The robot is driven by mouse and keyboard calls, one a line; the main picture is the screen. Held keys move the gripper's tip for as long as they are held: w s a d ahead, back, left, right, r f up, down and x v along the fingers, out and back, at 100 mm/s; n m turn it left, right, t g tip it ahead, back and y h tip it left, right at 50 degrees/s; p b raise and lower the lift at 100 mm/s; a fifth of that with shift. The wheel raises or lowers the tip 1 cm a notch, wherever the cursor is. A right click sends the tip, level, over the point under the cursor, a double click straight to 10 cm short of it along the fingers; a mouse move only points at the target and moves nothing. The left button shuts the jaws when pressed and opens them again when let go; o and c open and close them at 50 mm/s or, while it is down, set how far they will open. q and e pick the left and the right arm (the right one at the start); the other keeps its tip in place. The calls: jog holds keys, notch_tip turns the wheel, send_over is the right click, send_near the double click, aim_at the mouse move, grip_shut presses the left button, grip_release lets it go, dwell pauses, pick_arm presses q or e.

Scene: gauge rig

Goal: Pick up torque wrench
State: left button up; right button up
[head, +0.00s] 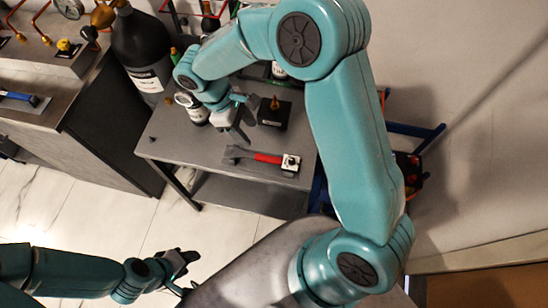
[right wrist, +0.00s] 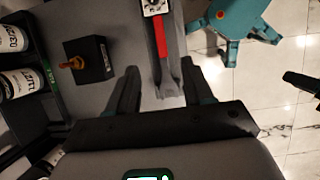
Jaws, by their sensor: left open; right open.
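The torque wrench (head: 267,158), with a red middle and grey ends, lies flat on the grey table. It also shows in the right wrist view (right wrist: 166,42), where its grey end points down the picture to between the fingertips. My right gripper (head: 239,122) is open and empty, beyond the wrench in the head view. In the right wrist view its two dark fingers (right wrist: 160,88) stand apart on either side of the wrench's grey end; its height above the table is hard to tell. My left gripper (head: 184,264) is open and empty above the floor at lower left.
The grey table (head: 215,165) has a black block with a brass fitting (head: 274,112) behind the wrench. White labelled bottles (right wrist: 15,85) stand left in the right wrist view. A large black cylinder (head: 140,45) stands by the left bench (head: 60,100). Blue rails (head: 415,130) stand right.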

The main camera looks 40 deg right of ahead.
send_over(269, 158)
jog(key=w+a, duration=0.2)
notch_tip(269, 158, down, 8)
jog(key=shift+d+r+p, duration=0.1)
jog(key=shift+p, duration=0.3)
jog(key=shift+s+d+f, duration=0.1)
jog(key=shift+s+f, duration=0.1)
jog(key=p+x, duration=0.1)
jog(key=x, duration=0.4)
jog(key=shift+w+f+p, duration=0.1)
jog(key=shift+p, duration=0.2)
jog(key=shift+f+b, duration=0.1)
jog(key=shift+b, duration=0.2)
jog(key=shift+f, duration=0.15)
grip_shut()
